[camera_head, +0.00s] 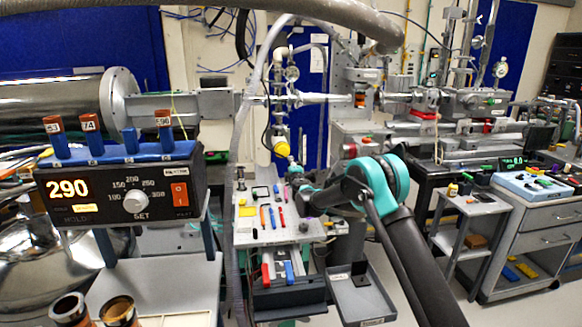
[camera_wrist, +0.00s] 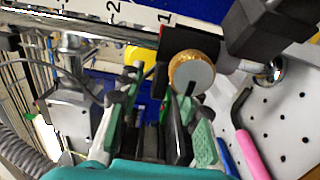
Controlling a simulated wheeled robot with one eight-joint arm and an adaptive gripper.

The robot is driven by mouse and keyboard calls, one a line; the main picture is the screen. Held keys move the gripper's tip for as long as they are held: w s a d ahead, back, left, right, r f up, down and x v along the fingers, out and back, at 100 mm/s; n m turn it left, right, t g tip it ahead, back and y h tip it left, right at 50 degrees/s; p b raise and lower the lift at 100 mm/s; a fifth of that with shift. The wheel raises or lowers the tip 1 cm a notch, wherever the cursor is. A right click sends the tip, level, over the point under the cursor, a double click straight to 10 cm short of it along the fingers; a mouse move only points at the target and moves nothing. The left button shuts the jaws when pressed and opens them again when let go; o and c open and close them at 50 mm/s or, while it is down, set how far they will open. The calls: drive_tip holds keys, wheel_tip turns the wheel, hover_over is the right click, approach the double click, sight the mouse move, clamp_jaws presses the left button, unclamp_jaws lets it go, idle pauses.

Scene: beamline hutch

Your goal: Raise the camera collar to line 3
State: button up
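In the wrist view, a round metal rod crosses the top beside a white scale plate (camera_wrist: 95,12) with the numerals 2 and 1; line 3 is not legible. A black collar with a red edge (camera_wrist: 164,45) sits on the rod by the 1. A brass-rimmed round knob (camera_wrist: 193,74) faces me from the collar. A black block (camera_wrist: 262,25), perhaps the camera, is beside it at upper right. My gripper (camera_wrist: 163,92) is open, its fingers apart just below the knob; contact is unclear. In the head view my gripper (camera_head: 296,178) reaches over the bench; the collar cannot be made out there.
In the wrist view, a white perforated board (camera_wrist: 285,125) with blue and pink handles lies close on the right. In the head view, a tool-covered bench (camera_head: 262,240), a control box reading 290 (camera_head: 120,192) and a grey cart (camera_head: 470,208) stand around.

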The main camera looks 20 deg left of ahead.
clamp_jaws()
idle(0.3)
wheel_tip(320, 180, up, 8)
drive_tip(key=shift+r, duration=0.1)
idle(0.4)
unclamp_jaws()
